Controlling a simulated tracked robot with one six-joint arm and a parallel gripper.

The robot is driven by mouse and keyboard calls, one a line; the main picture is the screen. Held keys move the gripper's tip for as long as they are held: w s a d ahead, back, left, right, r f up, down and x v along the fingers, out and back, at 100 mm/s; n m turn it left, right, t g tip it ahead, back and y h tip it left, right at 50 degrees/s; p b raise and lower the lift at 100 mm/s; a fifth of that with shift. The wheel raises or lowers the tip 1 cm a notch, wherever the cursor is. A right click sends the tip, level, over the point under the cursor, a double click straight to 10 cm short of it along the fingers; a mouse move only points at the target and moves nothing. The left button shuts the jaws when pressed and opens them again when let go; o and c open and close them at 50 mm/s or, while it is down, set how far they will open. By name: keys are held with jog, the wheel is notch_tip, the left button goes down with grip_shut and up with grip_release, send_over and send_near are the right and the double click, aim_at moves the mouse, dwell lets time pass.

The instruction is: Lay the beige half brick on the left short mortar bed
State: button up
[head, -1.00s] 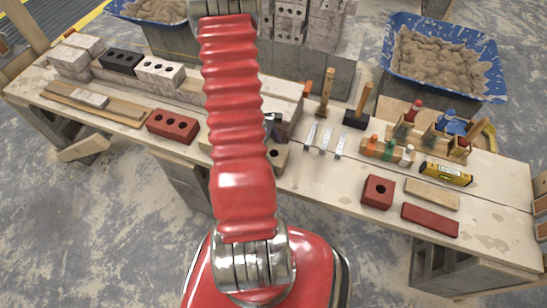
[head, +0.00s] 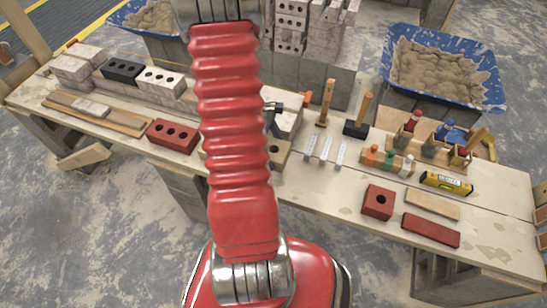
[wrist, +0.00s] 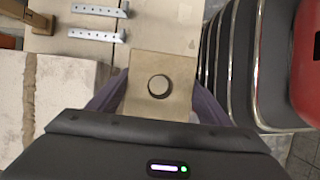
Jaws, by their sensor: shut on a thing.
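The beige half brick (wrist: 140,66), a square block with one round hole, is between the two fingers of my gripper (wrist: 157,98) in the wrist view. The gripper is shut on it. In the head view the half brick (head: 283,156) shows partly to the right of my red arm, near the bench's front edge; the arm hides the rest of it and most of the gripper. I cannot make out the left short mortar bed; part of the low wall is behind my arm.
The low block wall (head: 189,98) carries a black brick (head: 122,71) and a white brick (head: 161,81). A red brick (head: 172,136) lies in front. Metal strips (head: 325,149), hammers (head: 357,120), a red half brick (head: 378,201) and a yellow level (head: 446,183) are to the right.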

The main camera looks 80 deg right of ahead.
jog(key=shift+r, duration=1)
jog(key=shift+w, duration=0.6)
jog(key=w+a, duration=0.1)
jog(key=w, duration=0.4)
jog(key=w+a, duration=0.1)
jog(key=w, duration=0.4)
jog(key=w+a, duration=0.1)
jog(key=w, duration=0.3)
jog(key=shift+w+f, duration=0.25)
jog(key=shift+w, duration=0.15)
jog(key=w+a, duration=2.2)
jog(key=w, duration=0.1)
jog(key=w+a, duration=0.2)
jog(key=a, duration=0.5)
jog(key=w+a+f+n, duration=0.1)
jog(key=w+a, duration=0.2)
jog(key=a, duration=0.5)
jog(key=shift+a, duration=0.15)
jog(key=shift+w, duration=0.15)
